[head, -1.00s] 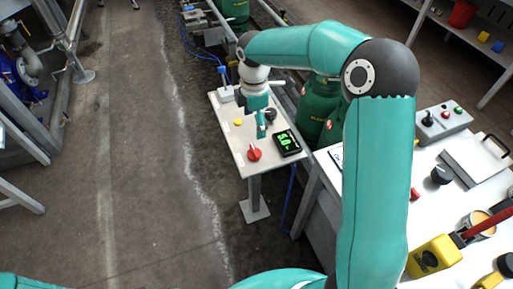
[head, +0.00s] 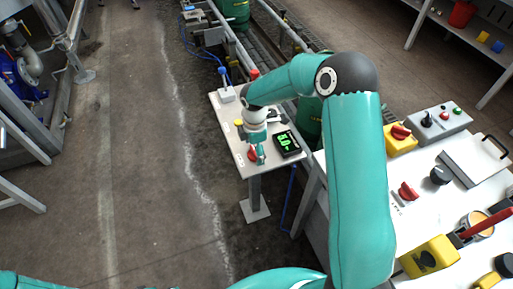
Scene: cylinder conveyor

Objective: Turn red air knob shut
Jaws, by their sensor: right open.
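A red knob (head: 252,155) sits on the top of the small white stand (head: 229,117), near its front edge. My right gripper (head: 261,155) is over the stand, pointing down at the knob. It is open and covers the knob's right part. I cannot tell whether the fingers touch it. Other red knobs show on the right: one on the white table (head: 408,192) and one on a yellow box (head: 401,132). My left gripper is not in view.
A black display with green digits (head: 286,143) is right of the gripper on the stand. The floor left of the stand is clear.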

